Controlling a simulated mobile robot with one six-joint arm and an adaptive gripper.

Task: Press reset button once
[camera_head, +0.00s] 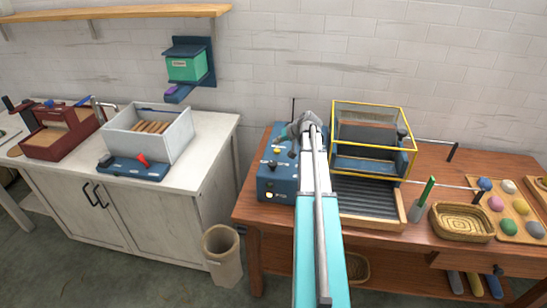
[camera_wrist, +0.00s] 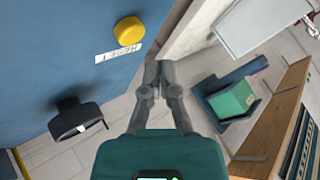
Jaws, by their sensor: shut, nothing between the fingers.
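In the wrist view a round yellow button (camera_wrist: 129,31) stands out from a blue panel (camera_wrist: 60,45), beside a white label (camera_wrist: 119,53) that appears to read RESET. My gripper (camera_wrist: 157,90) is shut and empty. In that view its fingertips are below and right of the button, apart from it in the picture; the depth gap is hard to tell. In the head view the blue control box (camera_head: 266,184) stands on the wooden bench, left of my arm. My gripper (camera_head: 305,125) is above the box's back right part, its fingertips unclear.
A black knob (camera_wrist: 78,118) juts from the panel, left of my gripper. A yellow-framed machine (camera_head: 370,165) stands close to the right of my arm. A basket (camera_head: 462,235) and a tray of wool balls (camera_head: 512,225) lie farther right. A gap separates the bench from the white cabinet (camera_head: 150,215).

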